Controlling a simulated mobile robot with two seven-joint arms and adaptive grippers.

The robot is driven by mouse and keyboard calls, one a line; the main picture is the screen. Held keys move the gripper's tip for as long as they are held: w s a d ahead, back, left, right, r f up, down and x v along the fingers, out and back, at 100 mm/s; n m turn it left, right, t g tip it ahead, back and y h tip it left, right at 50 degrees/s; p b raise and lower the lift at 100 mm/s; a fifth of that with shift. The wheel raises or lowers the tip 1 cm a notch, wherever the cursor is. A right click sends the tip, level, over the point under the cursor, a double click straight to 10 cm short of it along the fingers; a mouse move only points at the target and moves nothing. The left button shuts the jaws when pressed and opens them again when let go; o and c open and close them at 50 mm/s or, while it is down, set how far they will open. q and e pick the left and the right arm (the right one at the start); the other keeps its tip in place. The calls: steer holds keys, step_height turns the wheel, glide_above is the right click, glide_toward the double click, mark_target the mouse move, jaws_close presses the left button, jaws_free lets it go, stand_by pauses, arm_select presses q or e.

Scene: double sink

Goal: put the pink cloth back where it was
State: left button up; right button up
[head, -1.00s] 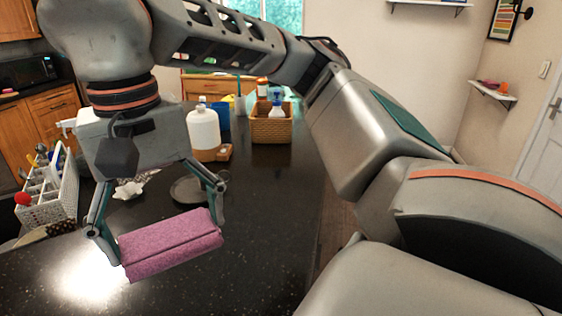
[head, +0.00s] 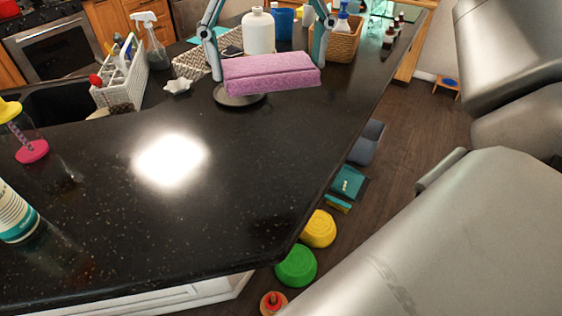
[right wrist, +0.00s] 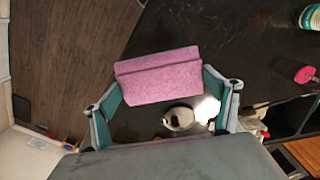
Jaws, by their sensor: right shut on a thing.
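The pink cloth (head: 270,76) is a folded, thick block held above the dark countertop (head: 215,195). My right gripper (head: 270,70) is shut on it, with one teal finger at each end of the cloth. In the right wrist view the cloth (right wrist: 158,77) spans between the two fingertips of my right gripper (right wrist: 158,80). In the head view, a round dark dish (head: 238,97) shows partly behind and below the cloth. My left gripper is in neither current view.
A white caddy (head: 122,82), a white jug (head: 258,32) and a wicker basket (head: 335,42) stand towards the back. A bottle (head: 14,215) and a pink-based item (head: 30,150) stand at the left. The front counter is clear. Yellow (head: 319,229) and green (head: 296,266) items lie on the floor.

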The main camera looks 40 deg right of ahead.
mark_target(272, 174)
step_height(272, 174, down, 19)
steer(key=shift+f+b, duration=0.15)
steer(key=shift+b, duration=0.75)
steer(key=shift+f, duration=0.15)
steer(key=o, duration=1.1)
steer(key=shift+c, duration=0.2)
step_height(272, 174, up, 12)
steer(key=shift+r, duration=0.2)
steer(key=shift+a, duration=0.1)
